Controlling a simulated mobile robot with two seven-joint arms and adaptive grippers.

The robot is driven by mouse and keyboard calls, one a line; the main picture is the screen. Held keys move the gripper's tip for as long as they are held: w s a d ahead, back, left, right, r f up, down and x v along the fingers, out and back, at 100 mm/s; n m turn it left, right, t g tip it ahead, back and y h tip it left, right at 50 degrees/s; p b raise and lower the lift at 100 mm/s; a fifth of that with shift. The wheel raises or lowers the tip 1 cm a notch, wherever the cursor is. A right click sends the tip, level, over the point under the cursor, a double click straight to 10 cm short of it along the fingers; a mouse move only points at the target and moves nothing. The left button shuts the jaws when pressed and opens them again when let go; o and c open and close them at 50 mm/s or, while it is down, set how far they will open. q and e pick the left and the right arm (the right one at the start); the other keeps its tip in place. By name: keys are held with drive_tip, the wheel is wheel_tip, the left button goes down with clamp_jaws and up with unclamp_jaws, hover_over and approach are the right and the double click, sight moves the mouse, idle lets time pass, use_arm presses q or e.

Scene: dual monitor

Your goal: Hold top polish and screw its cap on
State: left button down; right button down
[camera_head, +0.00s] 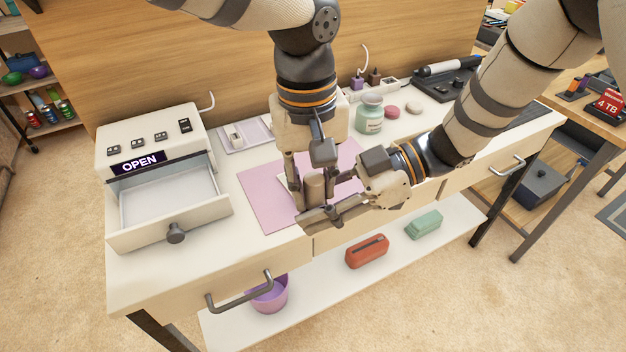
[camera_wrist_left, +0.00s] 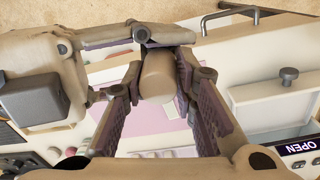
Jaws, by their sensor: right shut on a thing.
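The top polish shows as a brown, rounded cylindrical cap (camera_head: 314,186) standing upright over the pink mat at the front edge of the desk; its lower body is hidden by my right gripper. My right gripper (camera_head: 322,213) comes in low from the right and is shut on the polish. My left gripper (camera_head: 309,182) points down from above, with its fingers on either side of the cap. In the left wrist view the cap (camera_wrist_left: 157,76) lies between the spread left fingers (camera_wrist_left: 158,82). Whether cap and bottle are joined is hidden.
A pink mat (camera_head: 262,200) lies under the grippers. An open white drawer unit (camera_head: 163,206) with an OPEN sign stands at left. A green jar (camera_head: 369,115) and pink and cream round items (camera_head: 391,112) stand behind. A wooden panel (camera_head: 180,60) backs the desk.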

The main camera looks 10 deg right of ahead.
use_arm(q)
drive_tip(key=m, duration=0.6)
drive_tip(key=shift+m, duration=0.4)
drive_tip(key=c, duration=1.3)
unclamp_jaws()
drive_tip(key=shift+r, duration=0.1)
